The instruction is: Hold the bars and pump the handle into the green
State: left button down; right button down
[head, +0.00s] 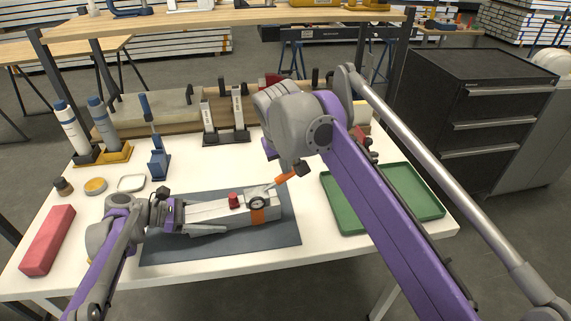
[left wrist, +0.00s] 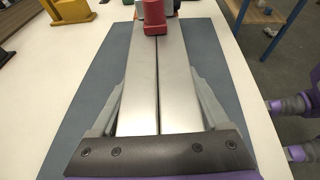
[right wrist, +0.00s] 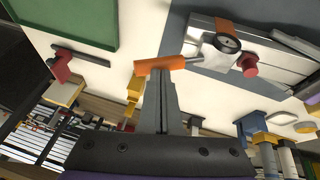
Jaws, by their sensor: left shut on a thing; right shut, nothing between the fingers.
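Two pale metal bars (head: 205,211) lie side by side on a dark mat (head: 220,244); they also show in the left wrist view (left wrist: 138,80). My left gripper (head: 198,221) is shut around them, one finger along each outer side. A red knob (head: 233,200) and a round gauge (head: 257,203) with an orange band sit toward their right end. The gauge's needle is too small to read. The pump lever ends in an orange handle (head: 285,178), raised at an angle. My right gripper (right wrist: 166,100) is shut and empty, its tips against or very near the orange handle (right wrist: 158,65).
A green tray (head: 342,213) lies right of the mat. A red block (head: 47,240), a blue tool (head: 158,160) and bottles in a yellow holder (head: 118,155) stand at the left. Upright holders (head: 226,137) line the back. My right arm hides part of the table.

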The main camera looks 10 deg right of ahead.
jog(key=shift+d+f, duration=0.2)
jog(key=shift+d, duration=0.15)
jog(key=d+f, duration=0.2)
jog(key=f, duration=0.1)
jog(key=shift+w+d, duration=0.15)
jog(key=shift+d, duration=0.2)
dwell(0.3)
jog(key=shift+r, duration=0.8)
jog(key=shift+a, duration=0.1)
